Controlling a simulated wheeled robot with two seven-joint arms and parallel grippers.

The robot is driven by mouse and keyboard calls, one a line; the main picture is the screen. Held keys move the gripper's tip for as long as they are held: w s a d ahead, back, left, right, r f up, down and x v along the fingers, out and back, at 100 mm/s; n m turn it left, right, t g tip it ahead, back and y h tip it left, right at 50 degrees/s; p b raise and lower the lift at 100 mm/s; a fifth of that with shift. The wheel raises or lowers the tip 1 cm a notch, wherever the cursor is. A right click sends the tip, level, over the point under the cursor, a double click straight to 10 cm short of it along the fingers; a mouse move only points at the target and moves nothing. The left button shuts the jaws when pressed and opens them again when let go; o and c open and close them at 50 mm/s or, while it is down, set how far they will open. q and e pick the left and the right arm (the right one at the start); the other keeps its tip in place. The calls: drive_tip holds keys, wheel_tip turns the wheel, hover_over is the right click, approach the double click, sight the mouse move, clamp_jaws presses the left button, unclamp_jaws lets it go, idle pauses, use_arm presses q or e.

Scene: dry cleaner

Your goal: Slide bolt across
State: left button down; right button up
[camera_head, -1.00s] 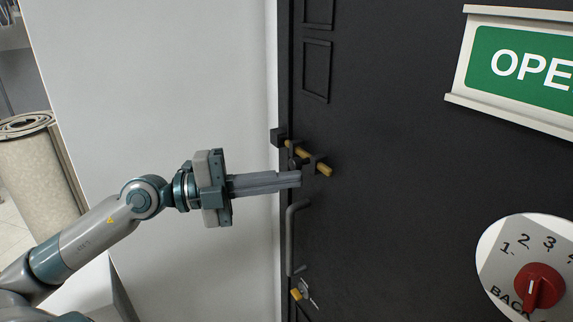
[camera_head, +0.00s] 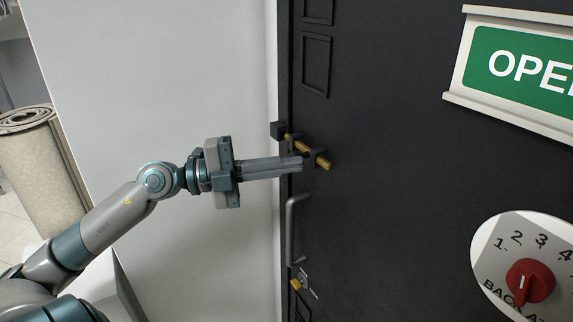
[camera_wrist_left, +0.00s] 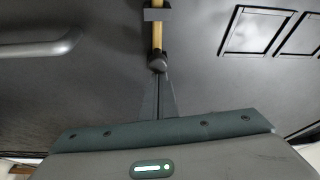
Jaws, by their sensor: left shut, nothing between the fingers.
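A brass-coloured bolt bar (camera_head: 304,146) runs at a slant through dark brackets on the black door (camera_head: 420,190), near its left edge. A dark keeper block (camera_head: 278,131) sits at the bar's upper left. My left gripper (camera_head: 301,163) reaches in from the left, shut and empty, its fingertips at the bolt's lower side. In the left wrist view the bar (camera_wrist_left: 157,37) runs upward from a dark rounded knob (camera_wrist_left: 157,62), and my shut fingers (camera_wrist_left: 157,88) end at the knob. Whether they touch it I cannot tell. My right gripper is out of view.
A grey door handle (camera_head: 291,230) is just below my fingers, with a lock and a brass piece (camera_head: 296,285) under it. A green OPEN sign (camera_head: 520,70) and a dial with a red knob (camera_head: 530,281) are at the right. A pale wall (camera_head: 150,80) is at the left.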

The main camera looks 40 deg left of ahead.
sight(290, 154)
use_arm(q)
drive_tip(key=shift+a, duration=0.1)
drive_tip(key=a, duration=0.1)
drive_tip(key=w+a+b, duration=0.1)
drive_tip(key=a, duration=0.1)
drive_tip(key=shift+w+a+b, duration=0.3)
drive_tip(key=shift+r, duration=0.1)
